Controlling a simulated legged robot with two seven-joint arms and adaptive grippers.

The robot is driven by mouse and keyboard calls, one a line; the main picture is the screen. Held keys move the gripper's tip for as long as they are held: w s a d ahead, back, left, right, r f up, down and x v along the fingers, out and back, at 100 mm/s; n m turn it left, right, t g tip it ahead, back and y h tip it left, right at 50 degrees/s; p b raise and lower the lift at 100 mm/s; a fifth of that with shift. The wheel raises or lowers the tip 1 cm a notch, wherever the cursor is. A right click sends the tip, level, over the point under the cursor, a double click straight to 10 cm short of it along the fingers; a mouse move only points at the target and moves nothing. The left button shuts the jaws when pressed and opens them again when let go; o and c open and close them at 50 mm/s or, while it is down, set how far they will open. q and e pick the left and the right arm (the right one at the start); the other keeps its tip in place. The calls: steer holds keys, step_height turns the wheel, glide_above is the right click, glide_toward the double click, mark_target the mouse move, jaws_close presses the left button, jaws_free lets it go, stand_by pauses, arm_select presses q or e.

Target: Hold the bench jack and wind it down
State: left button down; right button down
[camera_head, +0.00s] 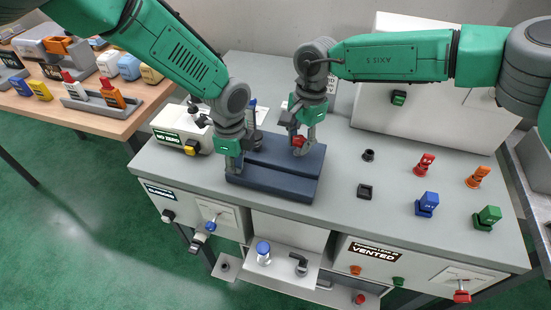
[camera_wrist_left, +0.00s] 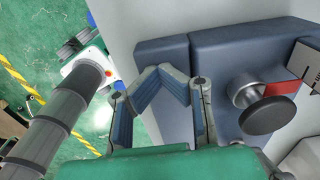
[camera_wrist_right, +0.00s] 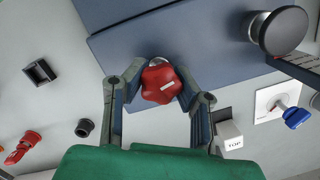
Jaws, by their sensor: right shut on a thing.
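The dark blue bench jack (camera_head: 272,180) sits on the grey bench. Its body also shows in the left wrist view (camera_wrist_left: 225,62) and the right wrist view (camera_wrist_right: 185,40). My right gripper (camera_head: 301,146) is shut on the red lobed knob (camera_wrist_right: 160,84) at the jack's side, with a finger on each side of it. My left gripper (camera_head: 236,166) is at the jack's left end, its fingers (camera_wrist_left: 172,96) apart. One finger is over the blue body and the other is near its edge; contact cannot be told. A black round knob (camera_wrist_left: 270,116) stands on the jack.
Coloured blocks and small sockets (camera_head: 367,155) stand on the bench right of the jack. A labelled box (camera_head: 180,135) is at the left. A white cabinet (camera_head: 420,125) stands behind. An open shelf (camera_head: 285,262) sticks out at the front.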

arm_select(q)
steer(key=shift+f, duration=0.1)
arm_select(e)
steer(key=n, duration=0.5)
steer(key=shift+h, duration=0.3)
steer(key=shift+a, duration=0.1)
steer(key=n, duration=0.5)
steer(key=shift+g+h, duration=0.3)
steer(key=shift+h, duration=0.1)
arm_select(q)
steer(key=shift+s, duration=0.1)
arm_select(e)
steer(key=c, duration=1.2)
jaws_free()
